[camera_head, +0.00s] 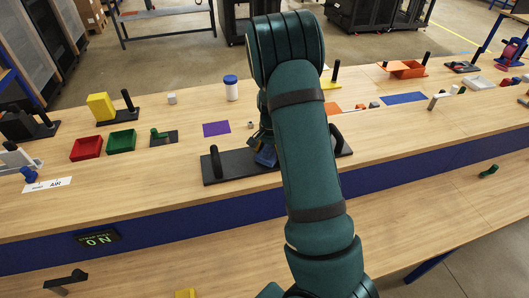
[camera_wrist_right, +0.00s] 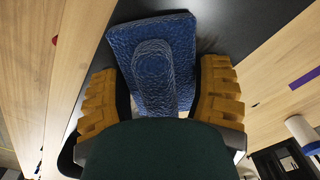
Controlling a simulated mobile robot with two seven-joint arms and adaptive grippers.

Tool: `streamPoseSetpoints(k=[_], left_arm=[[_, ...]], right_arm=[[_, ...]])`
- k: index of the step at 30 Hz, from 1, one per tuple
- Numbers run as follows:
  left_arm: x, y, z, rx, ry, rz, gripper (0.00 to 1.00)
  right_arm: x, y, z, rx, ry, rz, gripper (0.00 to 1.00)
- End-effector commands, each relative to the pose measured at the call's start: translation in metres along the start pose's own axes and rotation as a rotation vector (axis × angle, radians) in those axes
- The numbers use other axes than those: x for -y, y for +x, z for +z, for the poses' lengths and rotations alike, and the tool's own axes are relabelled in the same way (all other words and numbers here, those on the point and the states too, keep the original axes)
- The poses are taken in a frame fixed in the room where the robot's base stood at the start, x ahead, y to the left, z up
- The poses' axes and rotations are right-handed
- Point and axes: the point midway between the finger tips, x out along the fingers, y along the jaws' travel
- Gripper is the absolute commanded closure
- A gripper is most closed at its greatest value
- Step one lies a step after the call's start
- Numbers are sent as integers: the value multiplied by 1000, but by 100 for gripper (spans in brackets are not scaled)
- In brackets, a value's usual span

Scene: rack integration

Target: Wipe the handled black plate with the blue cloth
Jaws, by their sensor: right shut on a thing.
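The handled black plate (camera_head: 234,166) lies on the wooden bench, with an upright black handle at each end. My right arm hides much of its middle and right part. The blue cloth (camera_wrist_right: 152,60) is between the yellow fingers of my right gripper (camera_wrist_right: 160,95), which is shut on it. In the right wrist view the cloth is over the black plate (camera_wrist_right: 230,25); I cannot tell whether it touches. My left gripper is not in view.
A purple mat (camera_head: 216,129) and a white jar with a blue lid (camera_head: 231,88) stand behind the plate. Green (camera_head: 121,141) and red (camera_head: 86,148) trays lie to the left. The bench front left of the plate is mostly clear.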

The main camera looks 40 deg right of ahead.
Motion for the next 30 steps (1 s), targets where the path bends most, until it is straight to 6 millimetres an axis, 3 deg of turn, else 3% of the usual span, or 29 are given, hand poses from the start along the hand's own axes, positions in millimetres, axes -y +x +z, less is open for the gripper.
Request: streamPoseSetpoints(k=[30], left_arm=[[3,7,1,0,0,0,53]], right_arm=[[-38,1,-38,0,3,0,62]])
